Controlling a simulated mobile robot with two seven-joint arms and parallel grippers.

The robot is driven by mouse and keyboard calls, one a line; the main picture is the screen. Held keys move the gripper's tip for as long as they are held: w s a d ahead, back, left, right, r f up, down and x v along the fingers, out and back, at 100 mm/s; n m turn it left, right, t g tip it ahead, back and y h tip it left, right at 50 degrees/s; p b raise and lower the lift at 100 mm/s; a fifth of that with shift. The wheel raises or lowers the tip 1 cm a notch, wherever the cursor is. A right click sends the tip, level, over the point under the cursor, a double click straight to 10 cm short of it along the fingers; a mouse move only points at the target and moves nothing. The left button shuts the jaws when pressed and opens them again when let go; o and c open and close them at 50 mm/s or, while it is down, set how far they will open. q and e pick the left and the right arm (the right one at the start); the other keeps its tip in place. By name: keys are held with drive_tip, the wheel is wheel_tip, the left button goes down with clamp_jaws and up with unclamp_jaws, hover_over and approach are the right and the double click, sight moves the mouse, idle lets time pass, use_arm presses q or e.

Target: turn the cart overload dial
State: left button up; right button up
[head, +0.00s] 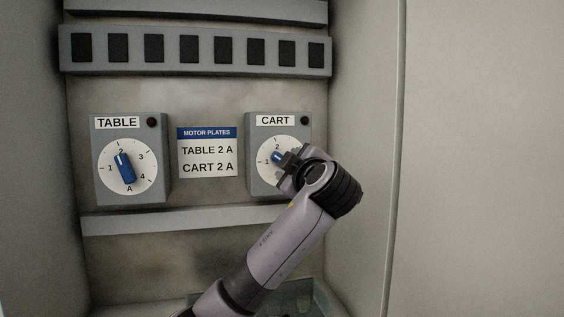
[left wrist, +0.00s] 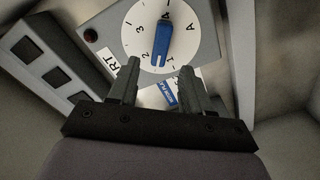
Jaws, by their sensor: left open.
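The CART box (head: 258,185) is grey with a white dial face marked in numbers and a blue knob (head: 276,157). My left gripper (head: 285,161) is at this dial and hides the lower right of its face in the head view. In the left wrist view the blue knob (left wrist: 161,45) stands on the dial, its white mark near the 1 and 2. My left gripper (left wrist: 159,68) is open there, its fingers on either side of the knob's near end. Whether they touch it I cannot tell. My right gripper is in neither view.
The similar TABLE box (head: 160,185) is at the left, its blue knob (head: 124,167) towards 2. Between them a plate (head: 207,155) reads TABLE 2 A, CART 2 A. A grey rail (head: 170,218) runs below. Cabinet walls close both sides.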

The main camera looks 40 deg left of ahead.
use_arm(q)
drive_tip(key=p+x, duration=0.2)
drive_tip(key=x, duration=0.4)
drive_tip(key=shift+w+a, duration=0.2)
drive_tip(key=shift+a, duration=0.05)
clamp_jaws()
